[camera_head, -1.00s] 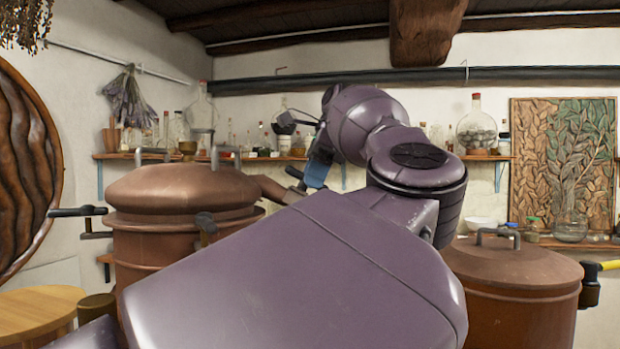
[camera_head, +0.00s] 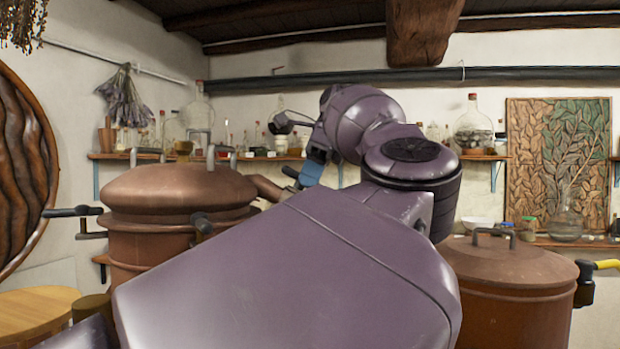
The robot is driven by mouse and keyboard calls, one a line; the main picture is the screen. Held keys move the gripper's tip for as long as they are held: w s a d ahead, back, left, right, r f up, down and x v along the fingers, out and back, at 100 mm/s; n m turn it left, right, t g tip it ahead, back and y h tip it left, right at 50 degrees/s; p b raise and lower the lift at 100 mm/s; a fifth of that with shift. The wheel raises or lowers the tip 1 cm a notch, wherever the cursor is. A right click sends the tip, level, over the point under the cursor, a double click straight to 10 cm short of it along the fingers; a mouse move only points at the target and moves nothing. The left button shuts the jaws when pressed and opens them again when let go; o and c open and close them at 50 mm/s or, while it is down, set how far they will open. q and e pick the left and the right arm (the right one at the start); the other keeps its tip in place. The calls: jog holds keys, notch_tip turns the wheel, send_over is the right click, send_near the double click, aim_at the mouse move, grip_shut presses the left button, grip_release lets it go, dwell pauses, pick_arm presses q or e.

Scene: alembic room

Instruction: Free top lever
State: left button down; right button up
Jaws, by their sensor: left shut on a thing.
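My left arm, purple, fills the middle of the view and reaches away from me. My left gripper (camera_head: 303,174) is small and far off at its end, beside the copper pipe of the left still, with a blue part showing. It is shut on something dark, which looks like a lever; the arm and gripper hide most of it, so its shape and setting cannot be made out. A grey rounded piece on a thin rod (camera_head: 281,123) shows just above the gripper; I cannot tell what it belongs to. My right gripper is not in view.
A copper still (camera_head: 178,190) with black side handles stands at left. A second copper vessel (camera_head: 512,268), with a yellow-handled lever (camera_head: 606,264) at its side, stands at right. A round wooden table (camera_head: 35,312) is at lower left. Shelves with glassware line the back wall.

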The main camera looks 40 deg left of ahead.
pick_arm(q)
jog(key=m, duration=0.4)
jog(key=shift+s+d+g, duration=0.1)
jog(key=shift+s+g, duration=0.05)
jog(key=shift+g, duration=0.25)
jog(key=m, duration=0.4)
jog(key=shift+s+r, duration=0.1)
jog(key=shift+s, duration=0.05)
jog(key=m, duration=0.4)
jog(key=shift+s+r+g+y, duration=0.1)
jog(key=shift+s+g+y, duration=0.1)
jog(key=shift+g+y, duration=0.15)
jog(key=shift+s+m, duration=0.1)
jog(key=shift+m, duration=1.7)
jog(key=shift+r, duration=0.1)
jog(key=c, duration=1.1)
grip_release()
jog(key=shift+o, duration=0.2)
